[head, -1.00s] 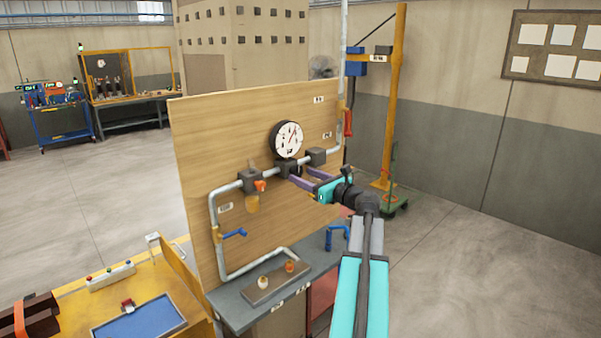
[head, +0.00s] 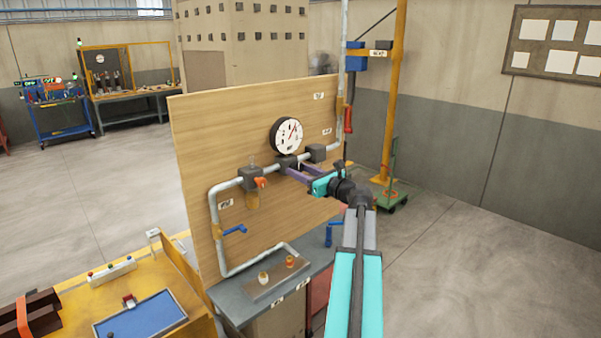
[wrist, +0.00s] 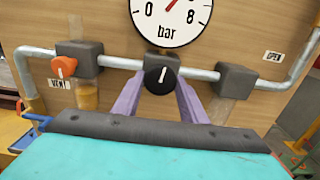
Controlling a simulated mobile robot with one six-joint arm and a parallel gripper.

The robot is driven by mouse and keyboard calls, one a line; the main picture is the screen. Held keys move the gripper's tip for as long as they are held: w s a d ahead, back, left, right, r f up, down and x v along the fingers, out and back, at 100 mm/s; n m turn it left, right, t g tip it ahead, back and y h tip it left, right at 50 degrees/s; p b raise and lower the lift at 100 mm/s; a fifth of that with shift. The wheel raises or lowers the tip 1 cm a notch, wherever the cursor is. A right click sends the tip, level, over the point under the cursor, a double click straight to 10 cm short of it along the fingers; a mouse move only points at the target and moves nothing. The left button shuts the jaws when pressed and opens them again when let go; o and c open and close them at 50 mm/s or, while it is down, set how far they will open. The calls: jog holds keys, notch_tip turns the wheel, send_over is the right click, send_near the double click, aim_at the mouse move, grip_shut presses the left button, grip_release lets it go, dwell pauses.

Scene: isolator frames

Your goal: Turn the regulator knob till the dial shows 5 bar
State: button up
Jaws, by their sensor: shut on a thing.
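The black regulator knob (wrist: 160,79) sits on the pipe below the round white gauge (wrist: 170,18). Its white mark points up, tilted slightly right. My gripper (head: 289,170) has its purple fingers on both sides of the knob, shut on it. In the head view the fingers hide most of the knob. The gauge (head: 286,135) has a red needle pointing up and right. In the wrist view the gauge's top is cut off, with 0, 8 and "bar" readable. The exact reading cannot be told.
An orange vent knob (wrist: 64,66) is left of the regulator, and a block (wrist: 237,81) near an "OPEN" label is on the right. A blue lever (head: 235,230) is lower on the wooden board (head: 190,130). A grey bench (head: 235,312) stands below.

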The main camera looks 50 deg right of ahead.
jog(key=shift+f+n+b, duration=0.1)
jog(key=shift+n+b, duration=0.2)
jog(key=shift+b, duration=0.15)
jog(key=shift+n+b, duration=0.45)
jog(key=shift+n, duration=0.05)
jog(key=o, duration=1)
jog(key=shift+o, duration=0.2)
jog(key=s+a+b, duration=0.1)
jog(key=s+b, duration=0.2)
jog(key=s, duration=1)
jog(key=shift+s+b, duration=0.4)
